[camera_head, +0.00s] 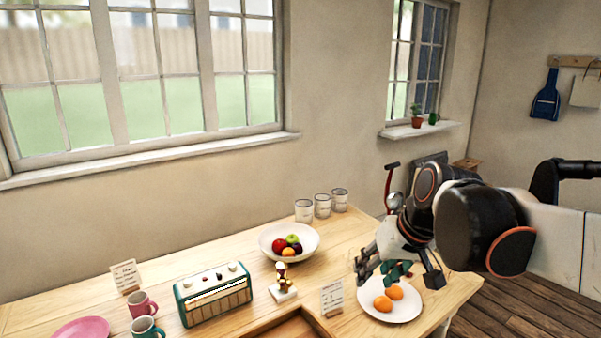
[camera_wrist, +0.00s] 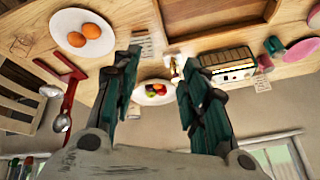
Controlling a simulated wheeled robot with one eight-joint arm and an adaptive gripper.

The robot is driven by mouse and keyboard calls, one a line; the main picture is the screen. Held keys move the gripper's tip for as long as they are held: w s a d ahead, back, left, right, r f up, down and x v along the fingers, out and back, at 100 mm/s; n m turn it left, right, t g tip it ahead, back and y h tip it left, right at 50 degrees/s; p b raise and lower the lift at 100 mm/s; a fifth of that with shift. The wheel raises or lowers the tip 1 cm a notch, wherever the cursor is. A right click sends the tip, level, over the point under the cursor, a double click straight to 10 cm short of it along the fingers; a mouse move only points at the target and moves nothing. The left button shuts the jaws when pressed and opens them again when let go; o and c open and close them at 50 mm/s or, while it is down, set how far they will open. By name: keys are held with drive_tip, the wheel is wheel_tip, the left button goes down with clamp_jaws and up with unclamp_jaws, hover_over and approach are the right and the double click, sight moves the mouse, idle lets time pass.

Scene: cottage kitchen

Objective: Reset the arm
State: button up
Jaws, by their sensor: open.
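My arm reaches in from the right in the head view, and my gripper (camera_head: 400,275) is above the right part of the wooden counter. It hangs close over the white plate (camera_head: 408,310) and hides part of its far side. In the wrist view my gripper (camera_wrist: 158,62) has its two dark green-padded fingers spread wide, with nothing held between them. Two orange fruits (camera_head: 383,303) lie on the plate; they also show in the wrist view (camera_wrist: 85,38), apart from the fingers.
A fruit bowl (camera_head: 268,240), three white canisters (camera_head: 322,205), a small figurine (camera_head: 283,280), a card (camera_head: 332,298) and a green radio (camera_head: 212,294) stand on the counter. Mugs (camera_head: 143,305) and a pink plate (camera_head: 80,330) are at left. A red-handled metal device (camera_head: 389,180) stands behind my gripper.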

drive_tip(key=s+d+f+t+h, duration=0.1)
drive_tip(key=s+d+f, duration=0.1)
drive_tip(key=s, duration=0.6)
drive_tip(key=s+d+f+m+t+h, duration=0.1)
drive_tip(key=s+d+f, duration=0.2)
drive_tip(key=s, duration=0.4)
drive_tip(key=shift+s+f+t+h, duration=0.3)
drive_tip(key=shift+s, duration=0.05)
drive_tip(key=shift+o, duration=0.2)
drive_tip(key=shift+w+a, duration=0.1)
idle(0.7)
